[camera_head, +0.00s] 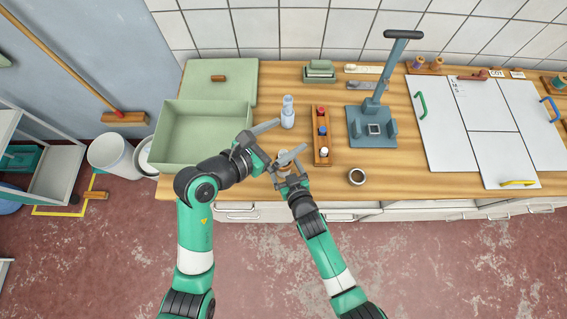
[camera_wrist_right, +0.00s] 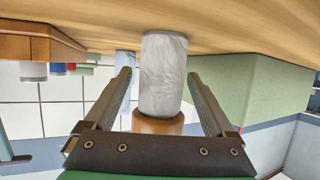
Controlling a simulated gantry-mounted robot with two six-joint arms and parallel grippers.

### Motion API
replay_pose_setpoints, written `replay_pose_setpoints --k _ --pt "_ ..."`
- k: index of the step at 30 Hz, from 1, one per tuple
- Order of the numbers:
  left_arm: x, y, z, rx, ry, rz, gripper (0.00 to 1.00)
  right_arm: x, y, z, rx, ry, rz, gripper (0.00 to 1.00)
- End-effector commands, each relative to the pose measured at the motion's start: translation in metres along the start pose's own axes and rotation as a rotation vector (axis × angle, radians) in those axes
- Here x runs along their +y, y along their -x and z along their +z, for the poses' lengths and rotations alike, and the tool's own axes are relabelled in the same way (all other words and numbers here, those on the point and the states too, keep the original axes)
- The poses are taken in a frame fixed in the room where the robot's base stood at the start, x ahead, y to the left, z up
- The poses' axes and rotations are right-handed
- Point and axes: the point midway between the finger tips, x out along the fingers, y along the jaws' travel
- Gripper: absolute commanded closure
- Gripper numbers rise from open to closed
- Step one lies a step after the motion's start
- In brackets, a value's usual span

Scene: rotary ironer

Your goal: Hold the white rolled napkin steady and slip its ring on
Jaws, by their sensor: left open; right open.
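The white rolled napkin (camera_wrist_right: 164,75) stands upright on the wooden worktop. In the right wrist view, which is upside down, a brown ring (camera_wrist_right: 158,123) shows at the napkin's upper end; whether it is around the napkin or only in line with it I cannot tell. My right gripper (camera_wrist_right: 165,88) is open, with one finger on each side of the napkin. In the head view my right gripper (camera_head: 286,168) is near the worktop's front edge and largely hides the napkin. My left gripper (camera_head: 290,136) is open and empty, just behind and above it.
A green box (camera_head: 165,140) stands at left. A blue-grey press (camera_head: 370,125) and white boards (camera_head: 490,130) lie beyond.

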Motion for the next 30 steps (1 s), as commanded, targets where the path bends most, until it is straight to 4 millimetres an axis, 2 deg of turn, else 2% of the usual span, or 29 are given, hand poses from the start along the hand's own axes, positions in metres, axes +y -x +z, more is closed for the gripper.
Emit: replay_pose_setpoints --k 9,15,20,30 --pt "0.0 0.0 0.0 0.0 0.0 0.0 0.0 -0.001 0.058 0.001 -0.001 0.001 -0.003 0.11" --pt "0.0 0.0 0.0 0.0 0.0 0.0 0.0 -0.001 0.09 0.001 -0.001 0.0 -0.003 0.11" --pt "0.0 0.0 0.0 0.0 0.0 0.0 0.0 0.0 0.1 0.0 -0.001 0.0 -0.003 0.11" --pt "0.0 0.0 0.0 0.0 0.0 0.0 0.0 0.0 0.101 0.0 -0.001 0.0 -0.003 0.11"
